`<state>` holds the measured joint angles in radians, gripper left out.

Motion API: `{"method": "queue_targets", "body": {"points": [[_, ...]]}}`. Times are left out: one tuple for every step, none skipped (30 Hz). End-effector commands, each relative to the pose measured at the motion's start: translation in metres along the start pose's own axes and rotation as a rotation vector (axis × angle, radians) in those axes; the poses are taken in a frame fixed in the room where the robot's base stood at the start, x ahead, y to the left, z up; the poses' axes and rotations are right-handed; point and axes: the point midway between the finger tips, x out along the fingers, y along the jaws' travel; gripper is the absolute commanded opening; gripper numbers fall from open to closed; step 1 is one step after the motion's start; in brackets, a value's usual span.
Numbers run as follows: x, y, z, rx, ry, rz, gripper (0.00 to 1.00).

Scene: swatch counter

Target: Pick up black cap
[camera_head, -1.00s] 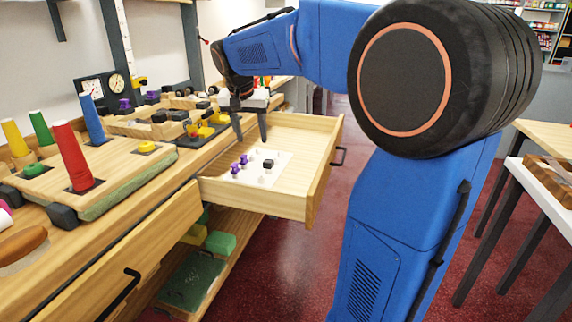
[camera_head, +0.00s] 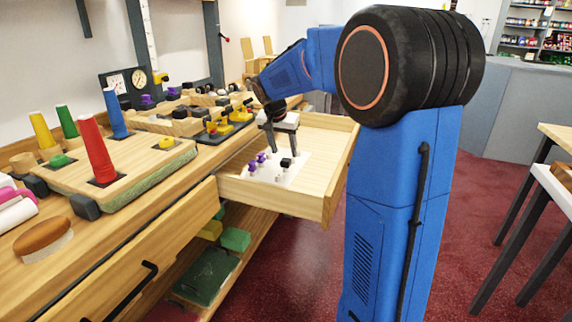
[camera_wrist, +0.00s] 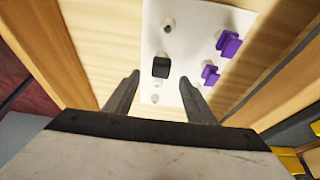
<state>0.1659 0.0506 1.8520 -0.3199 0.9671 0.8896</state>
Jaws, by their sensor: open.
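The black cap (camera_head: 286,162) sits on a white board (camera_head: 270,176) in the open wooden drawer. In the wrist view the black cap (camera_wrist: 161,67) stands on the white board (camera_wrist: 187,20), ahead of my fingertips and between their lines. My gripper (camera_head: 285,148) is open and empty, with its fingers reaching down over the board. In the wrist view the fingers of my gripper (camera_wrist: 159,80) are spread apart, and the cap is not between them. Nothing hides the cap in the wrist view.
Two purple caps (camera_wrist: 228,44) stand on the same board, to the right in the wrist view. Bare pale pegs stand near them. The drawer wall (camera_head: 341,176) rises at the right. The counter (camera_head: 190,178) with coloured cones lies left. The drawer floor right of the board is clear.

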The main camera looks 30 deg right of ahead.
Motion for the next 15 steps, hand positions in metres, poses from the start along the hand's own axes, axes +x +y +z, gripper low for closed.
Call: {"method": "queue_targets", "body": {"points": [[0.006, 0.000, 0.000, 0.000, -0.001, 0.001, 0.50], [0.008, 0.000, 0.000, 0.000, -0.001, 0.001, 0.50], [0.011, 0.000, 0.000, 0.000, -0.001, 0.001, 0.50], [0.012, 0.000, 0.000, 0.000, -0.001, 0.001, 0.50], [0.013, 0.000, 0.000, 0.000, -0.001, 0.000, 0.50], [0.015, 0.000, 0.000, -0.001, -0.001, 0.000, 0.50], [0.016, 0.000, 0.000, -0.001, -0.001, 0.000, 0.50], [0.017, 0.000, 0.000, -0.001, -0.001, 0.000, 0.50], [0.019, 0.000, 0.000, -0.001, -0.001, 0.000, 0.50], [0.021, 0.000, 0.001, -0.001, -0.001, 0.001, 0.50], [0.024, 0.000, 0.001, -0.001, -0.002, 0.001, 0.50], [0.028, 0.000, 0.001, -0.001, -0.002, 0.002, 0.50], [0.031, -0.001, 0.001, -0.001, -0.002, 0.002, 0.50], [0.035, -0.001, 0.001, -0.001, -0.002, 0.001, 0.50], [0.041, -0.001, 0.001, -0.001, -0.002, 0.002, 0.50]]}}
